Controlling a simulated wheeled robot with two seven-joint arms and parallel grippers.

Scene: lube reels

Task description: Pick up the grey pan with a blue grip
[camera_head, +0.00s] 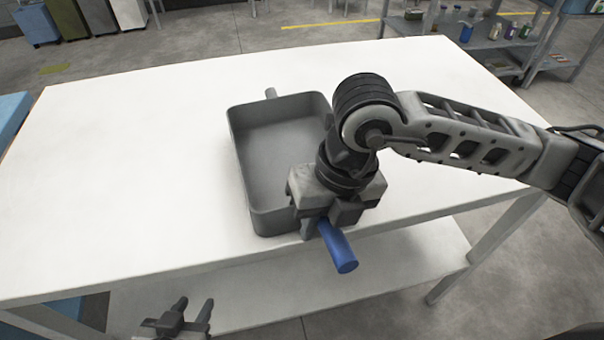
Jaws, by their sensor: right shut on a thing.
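The grey pan (262,150) sits on the white table (120,170), near the table's front edge. It is rectangular and open at the top. Its blue grip (338,248) sticks out toward the front, past the table edge. My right gripper (322,222) is above the near end of the pan and shut on the base of the blue grip. It hides the pan's near right corner. My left gripper (190,312) is low at the bottom of the view, below the table edge, with its fingers apart and empty.
The tabletop left of the pan is bare. A lower shelf (400,262) runs under the table. A rack with bottles (480,40) stands at the back right. Bins (68,18) stand at the back left. A blue object (12,115) lies beside the table's left edge.

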